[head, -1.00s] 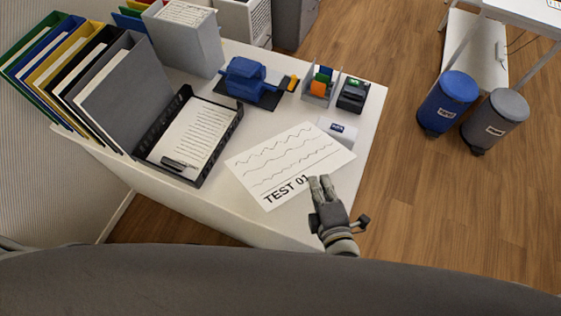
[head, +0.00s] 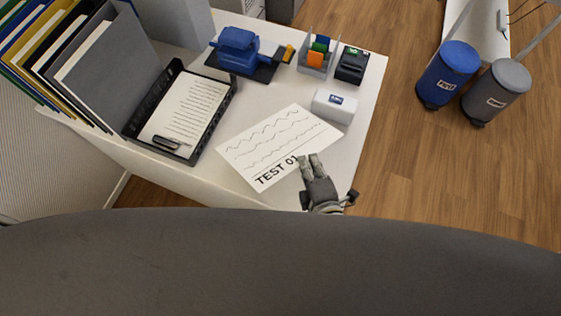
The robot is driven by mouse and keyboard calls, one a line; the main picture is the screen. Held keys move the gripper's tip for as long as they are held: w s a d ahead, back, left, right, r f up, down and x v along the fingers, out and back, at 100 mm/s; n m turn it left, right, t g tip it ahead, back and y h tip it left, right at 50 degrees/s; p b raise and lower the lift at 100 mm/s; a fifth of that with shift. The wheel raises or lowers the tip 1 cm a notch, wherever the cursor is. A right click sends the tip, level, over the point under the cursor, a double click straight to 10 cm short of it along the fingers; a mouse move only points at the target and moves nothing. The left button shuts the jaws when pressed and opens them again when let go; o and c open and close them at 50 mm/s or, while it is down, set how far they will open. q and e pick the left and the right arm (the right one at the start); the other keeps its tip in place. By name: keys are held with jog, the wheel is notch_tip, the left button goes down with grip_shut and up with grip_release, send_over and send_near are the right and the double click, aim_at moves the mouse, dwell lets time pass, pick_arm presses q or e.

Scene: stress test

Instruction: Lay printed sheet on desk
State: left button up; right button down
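The printed sheet (head: 275,146) is white with wavy lines and the words "TEST 01". It appears flat, over or on the white desk (head: 270,90), between the black tray and the desk's right edge; I cannot tell whether all of it touches the desk. My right gripper (head: 309,160) is at the sheet's near right edge, its fingertips overlapping the end of the printed words. Its two fingers are close together, and I cannot tell whether they pinch the paper. My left gripper is not in view.
A black tray (head: 228,98) with papers stands left of the sheet. A white box (head: 333,105) is just beyond its right corner. A blue device (head: 238,50), an organizer (head: 318,55) and a black item (head: 352,64) stand behind. Binders (head: 105,70) line the left.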

notch_tip(320, 180, down, 4)
jog(key=b, duration=0.2)
jog(key=shift+b, duration=0.4)
jog(key=c, duration=2.2)
grip_release()
jog(key=o, duration=0.4)
jog(key=v, duration=0.8)
